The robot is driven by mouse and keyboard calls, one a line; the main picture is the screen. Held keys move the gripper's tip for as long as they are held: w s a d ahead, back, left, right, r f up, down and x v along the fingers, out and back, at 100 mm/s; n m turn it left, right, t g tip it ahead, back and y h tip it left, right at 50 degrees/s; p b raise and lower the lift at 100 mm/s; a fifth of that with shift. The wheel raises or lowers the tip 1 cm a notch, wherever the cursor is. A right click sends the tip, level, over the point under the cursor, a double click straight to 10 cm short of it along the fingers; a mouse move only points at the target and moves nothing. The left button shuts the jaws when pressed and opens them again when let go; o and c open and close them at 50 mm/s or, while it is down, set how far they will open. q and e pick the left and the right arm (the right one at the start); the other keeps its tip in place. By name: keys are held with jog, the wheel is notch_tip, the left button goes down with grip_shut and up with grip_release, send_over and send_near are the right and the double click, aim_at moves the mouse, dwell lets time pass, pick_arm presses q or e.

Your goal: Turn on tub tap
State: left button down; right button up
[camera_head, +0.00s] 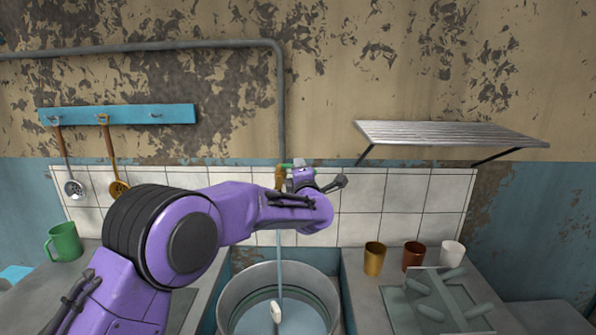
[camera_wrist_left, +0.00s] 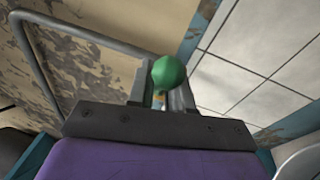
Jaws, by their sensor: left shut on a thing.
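The tap shows as a brass-coloured body (camera_head: 280,179) on the tiled wall, with a green handle (camera_head: 285,165) at its top. My left gripper (camera_head: 298,165) is at the tap, its arm reaching in from the left and hiding part of it. In the left wrist view, the round green end of the handle (camera_wrist_left: 168,73) sits between the two fingers of my left gripper (camera_wrist_left: 164,88), which is shut on it. A thin pale blue vertical streak (camera_head: 280,262), which looks like running water, drops below the tap into a round metal tub (camera_head: 235,296). My right gripper is out of view.
A white-ended object (camera_head: 277,312) is in the tub. Gold (camera_head: 374,258), copper (camera_head: 413,256) and white (camera_head: 452,254) cups stand on the right counter beside a dish rack (camera_head: 440,300). A metal shelf (camera_head: 450,133) juts out above. A green mug (camera_head: 64,241) stands left.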

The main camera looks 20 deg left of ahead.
pick_arm(q)
jog(key=c, duration=1.1)
grip_release()
jog(key=shift+r, duration=0.15)
jog(key=shift+s+d+f, duration=0.15)
jog(key=shift+s+f, duration=0.15)
jog(key=b+v, duration=0.3)
jog(key=v, duration=0.6)
jog(key=shift+s+d+r+b, duration=0.1)
jog(key=shift+s+d+b, duration=0.1)
jog(key=shift+s+b, duration=0.15)
